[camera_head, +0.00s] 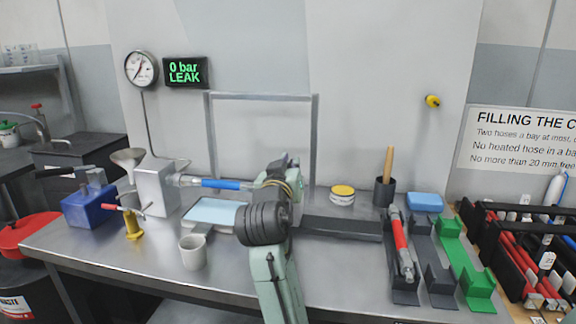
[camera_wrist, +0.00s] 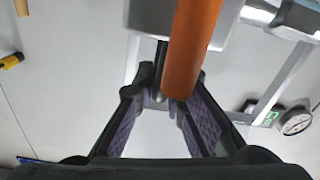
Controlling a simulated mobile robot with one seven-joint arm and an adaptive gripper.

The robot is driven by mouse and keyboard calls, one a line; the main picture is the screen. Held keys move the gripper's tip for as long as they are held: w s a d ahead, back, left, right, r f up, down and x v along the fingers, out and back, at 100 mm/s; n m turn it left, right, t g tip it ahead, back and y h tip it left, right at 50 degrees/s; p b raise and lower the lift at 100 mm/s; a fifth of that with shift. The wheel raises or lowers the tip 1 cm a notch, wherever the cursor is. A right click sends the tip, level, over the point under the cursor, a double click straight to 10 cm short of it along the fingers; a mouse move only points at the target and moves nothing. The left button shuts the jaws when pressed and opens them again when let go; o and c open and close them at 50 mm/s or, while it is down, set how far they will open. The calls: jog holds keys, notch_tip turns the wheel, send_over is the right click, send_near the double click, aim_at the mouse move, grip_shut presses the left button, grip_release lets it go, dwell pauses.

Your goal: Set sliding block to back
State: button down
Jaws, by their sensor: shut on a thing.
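My gripper (camera_wrist: 161,98) shows in the wrist view, its two dark fingers with purple pads closed in around a thin dark post (camera_wrist: 160,68). The post stands against a grey block (camera_wrist: 144,18), which I take to be the sliding block; it is cut off by the top edge. An orange cylinder (camera_wrist: 190,50) crosses in front of the post and hides part of the grip. In the head view my arm hides most of the block and the fingers. A dark grey track (camera_head: 340,228) runs right from behind my arm.
A blue-sleeved hose (camera_head: 220,184) runs from a silver box (camera_head: 155,188) to behind my arm. A red-sleeved hose (camera_head: 400,240) rests in a grey holder right. A yellow-lidded tin (camera_head: 342,194) stands behind the track.

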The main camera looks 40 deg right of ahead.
jog(key=s+d, duration=0.8)
jog(key=s, duration=0.2)
jog(key=shift+s+d+p, duration=0.25)
jog(key=shift+d+p, duration=0.05)
jog(key=shift+d, duration=0.1)
jog(key=shift+f, duration=0.1)
jog(key=c, duration=1.7)
grip_release()
jog(key=shift+s+d, duration=0.1)
jog(key=shift+s, duration=0.05)
jog(key=v, duration=1.2)
